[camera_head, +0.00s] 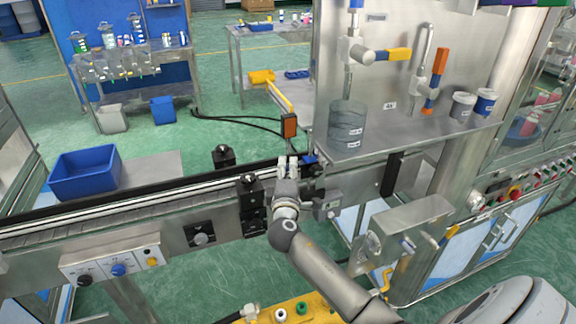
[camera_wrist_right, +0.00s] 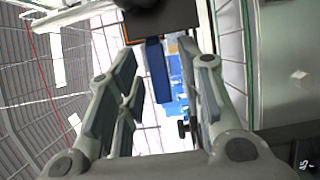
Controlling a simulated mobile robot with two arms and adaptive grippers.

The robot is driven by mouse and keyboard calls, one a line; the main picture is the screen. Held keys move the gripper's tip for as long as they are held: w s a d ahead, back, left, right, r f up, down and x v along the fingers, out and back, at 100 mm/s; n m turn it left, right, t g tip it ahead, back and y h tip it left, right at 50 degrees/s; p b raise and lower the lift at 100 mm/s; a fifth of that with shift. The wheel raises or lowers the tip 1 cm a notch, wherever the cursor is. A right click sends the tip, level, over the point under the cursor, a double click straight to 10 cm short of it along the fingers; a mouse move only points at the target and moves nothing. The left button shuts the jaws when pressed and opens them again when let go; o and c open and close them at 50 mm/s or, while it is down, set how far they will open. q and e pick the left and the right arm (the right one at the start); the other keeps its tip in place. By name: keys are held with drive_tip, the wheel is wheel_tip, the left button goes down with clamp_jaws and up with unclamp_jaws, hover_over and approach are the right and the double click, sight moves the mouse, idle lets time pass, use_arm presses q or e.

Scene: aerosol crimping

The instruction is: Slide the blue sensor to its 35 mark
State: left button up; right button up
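The blue sensor (camera_head: 309,158) is a small blue block at the conveyor's back rail, just right of my right gripper (camera_head: 288,161). In the right wrist view a blue block (camera_wrist_right: 157,70), which looks like the same part, lies between the two fingers (camera_wrist_right: 160,85). The fingers stand apart, with visible gaps around the block, so the gripper looks open. Whether either finger touches the block I cannot tell. No scale or 35 mark is legible. My left gripper is not in view.
An orange-faced sensor box (camera_head: 289,125) stands right above my right gripper. Black blocks (camera_head: 223,157) sit on the conveyor (camera_head: 120,207) to the left. A steel cabinet with a clear cylinder (camera_head: 346,126) stands to the right. A blue bin (camera_head: 85,175) is at far left.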

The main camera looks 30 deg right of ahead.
drive_tip(key=shift+w+d, duration=0.4)
drive_tip(key=shift+w, duration=0.15)
clamp_jaws()
